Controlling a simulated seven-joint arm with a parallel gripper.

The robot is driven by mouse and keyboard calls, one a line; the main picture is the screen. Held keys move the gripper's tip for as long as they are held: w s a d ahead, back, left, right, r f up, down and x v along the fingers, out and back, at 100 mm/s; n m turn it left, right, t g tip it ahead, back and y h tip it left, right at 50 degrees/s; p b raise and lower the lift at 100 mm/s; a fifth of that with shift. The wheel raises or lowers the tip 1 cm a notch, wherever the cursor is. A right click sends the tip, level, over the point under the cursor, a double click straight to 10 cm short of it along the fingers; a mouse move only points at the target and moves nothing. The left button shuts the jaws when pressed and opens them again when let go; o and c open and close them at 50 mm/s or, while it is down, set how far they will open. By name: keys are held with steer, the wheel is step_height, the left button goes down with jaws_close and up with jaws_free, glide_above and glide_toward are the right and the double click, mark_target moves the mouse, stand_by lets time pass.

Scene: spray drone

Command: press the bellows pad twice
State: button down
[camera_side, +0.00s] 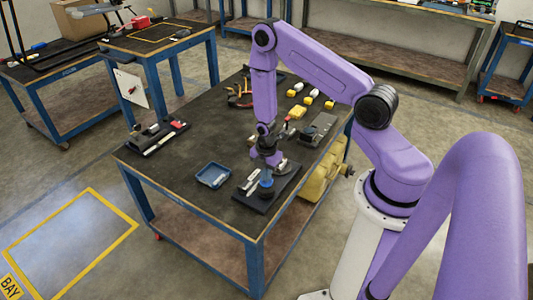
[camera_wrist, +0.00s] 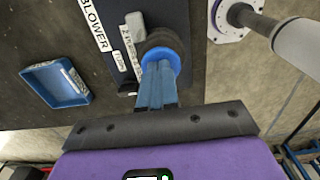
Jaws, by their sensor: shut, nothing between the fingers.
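The bellows pad (camera_wrist: 165,42) is a dark round stack with a blue ring, standing on a black board (camera_wrist: 192,75) in the wrist view. White labels on the board include one reading "BLOWER". In the side view the pad (camera_side: 266,193) stands near the table's front corner, partly covered by my gripper. My gripper (camera_wrist: 157,66) has blue fingers, shut and empty, pointing down at the pad. The fingertips overlap the blue ring in the wrist view. I cannot tell whether they touch the pad or how far it is pressed.
A blue tray (camera_side: 213,174) lies left of the board, and a black caddy of tools (camera_side: 158,137) farther left. Yellow and white items (camera_side: 297,112) and a dark case (camera_side: 319,129) lie behind my gripper. A yellow tank (camera_side: 318,182) is at the table's right side.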

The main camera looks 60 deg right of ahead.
step_height(320, 180, up, 12)
steer(key=shift+r, duration=0.2)
stand_by(0.4)
stand_by(0.9)
steer(key=shift+s+r, duration=0.1)
steer(key=shift+r, duration=0.75)
steer(key=shift+f, duration=7)
